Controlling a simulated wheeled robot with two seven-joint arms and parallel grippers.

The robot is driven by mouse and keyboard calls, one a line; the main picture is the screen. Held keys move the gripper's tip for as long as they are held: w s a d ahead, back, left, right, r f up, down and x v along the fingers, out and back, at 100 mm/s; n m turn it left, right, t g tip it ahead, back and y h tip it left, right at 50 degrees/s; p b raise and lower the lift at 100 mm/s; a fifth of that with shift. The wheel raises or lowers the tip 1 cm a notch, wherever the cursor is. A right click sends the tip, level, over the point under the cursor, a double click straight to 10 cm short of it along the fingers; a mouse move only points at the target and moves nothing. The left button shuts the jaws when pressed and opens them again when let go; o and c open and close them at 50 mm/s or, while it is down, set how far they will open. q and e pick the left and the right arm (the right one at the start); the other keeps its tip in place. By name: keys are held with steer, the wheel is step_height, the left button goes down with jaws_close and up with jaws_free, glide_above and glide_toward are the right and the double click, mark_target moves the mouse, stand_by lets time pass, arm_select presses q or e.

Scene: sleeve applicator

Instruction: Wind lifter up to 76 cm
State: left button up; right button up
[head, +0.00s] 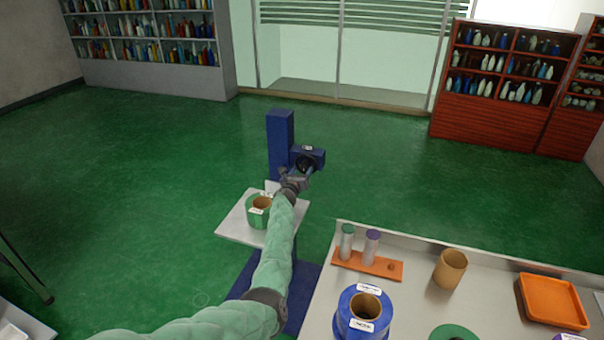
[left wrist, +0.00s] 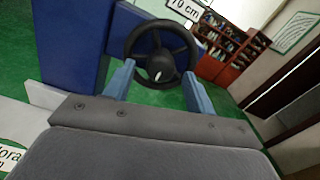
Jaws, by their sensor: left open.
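The lifter has a blue column (head: 281,140), a pale platform (head: 238,222) and a black handwheel (head: 308,162) on a blue box. In the left wrist view the handwheel (left wrist: 158,50) shows beside the blue column (left wrist: 70,45). A white label (left wrist: 183,8) above it is cut by the frame edge and seems to read 70 cm. My left gripper (head: 297,176) is at the handwheel; in the left wrist view its two blue-grey fingers (left wrist: 156,78) are apart, on either side of the wheel's lower part. Whether they touch the wheel I cannot tell. My right gripper is not in view.
A green roll (head: 254,216) stands on the platform. At the right, a table (head: 318,305) bears a blue roll (head: 346,318), an orange rack (head: 352,260) with two tubes, a brown cylinder (head: 450,272) and an orange tray (head: 552,302). The green floor behind the lifter is clear.

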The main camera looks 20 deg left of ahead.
arm_select(q)
steer(key=shift+w, duration=0.3)
steer(key=c, duration=0.9)
steer(key=shift+c, duration=0.3)
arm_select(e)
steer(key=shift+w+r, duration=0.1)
